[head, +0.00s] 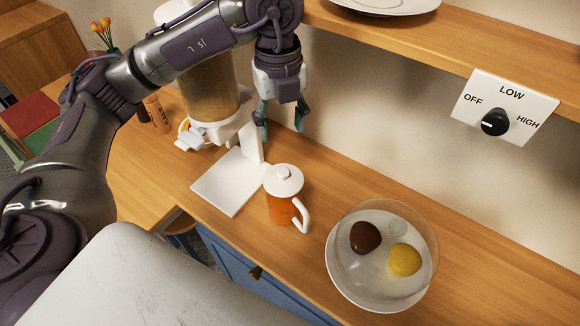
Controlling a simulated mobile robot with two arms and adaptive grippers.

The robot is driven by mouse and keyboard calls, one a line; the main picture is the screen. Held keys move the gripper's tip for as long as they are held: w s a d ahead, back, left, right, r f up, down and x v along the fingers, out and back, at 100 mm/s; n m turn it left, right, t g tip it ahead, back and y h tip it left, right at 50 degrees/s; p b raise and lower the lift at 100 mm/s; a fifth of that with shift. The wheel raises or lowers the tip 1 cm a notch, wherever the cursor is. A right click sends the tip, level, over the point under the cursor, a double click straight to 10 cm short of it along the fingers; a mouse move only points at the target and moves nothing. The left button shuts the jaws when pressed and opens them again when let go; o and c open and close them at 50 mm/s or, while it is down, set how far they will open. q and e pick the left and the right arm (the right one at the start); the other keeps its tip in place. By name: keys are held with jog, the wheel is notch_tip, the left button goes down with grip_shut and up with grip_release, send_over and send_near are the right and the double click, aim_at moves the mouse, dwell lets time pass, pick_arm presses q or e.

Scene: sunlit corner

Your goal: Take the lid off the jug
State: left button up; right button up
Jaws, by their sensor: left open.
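The jug (281,210) is orange with a white handle on its right side and stands upright on the wooden counter. Its round white lid (284,179) with a small knob sits on top of it. My left gripper (281,122) points down behind the jug, above the back of the counter near the wall. Its fingers are apart with nothing seen between them, and it does not touch the lid. My right gripper does not show.
A white stand (228,184) is left of the jug. A dispenser (209,92) stands partly behind my left arm. A clear-domed bowl (382,290) with a brown and a yellow item is at right. A shelf (440,47) and a dial (495,122) are above.

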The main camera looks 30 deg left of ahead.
pick_arm(q)
send_over(282, 171)
jog(key=f, duration=0.4)
jog(key=shift+s, duration=0.3)
jog(key=f, duration=0.3)
jog(key=shift+w+a+f, duration=0.1)
jog(key=shift+w+f, duration=0.1)
jog(key=shift+f, duration=0.5)
notch_tip(282, 171, down, 4)
jog(key=shift+w+f+p, duration=0.15)
jog(key=shift+f+p, duration=0.1)
jog(key=shift+p, duration=0.8)
jog(key=shift+f, duration=0.2)
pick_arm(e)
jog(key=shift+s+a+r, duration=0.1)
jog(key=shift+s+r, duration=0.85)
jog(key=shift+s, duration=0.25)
pick_arm(q)
jog(key=shift+c, duration=0.8)
grip_shut()
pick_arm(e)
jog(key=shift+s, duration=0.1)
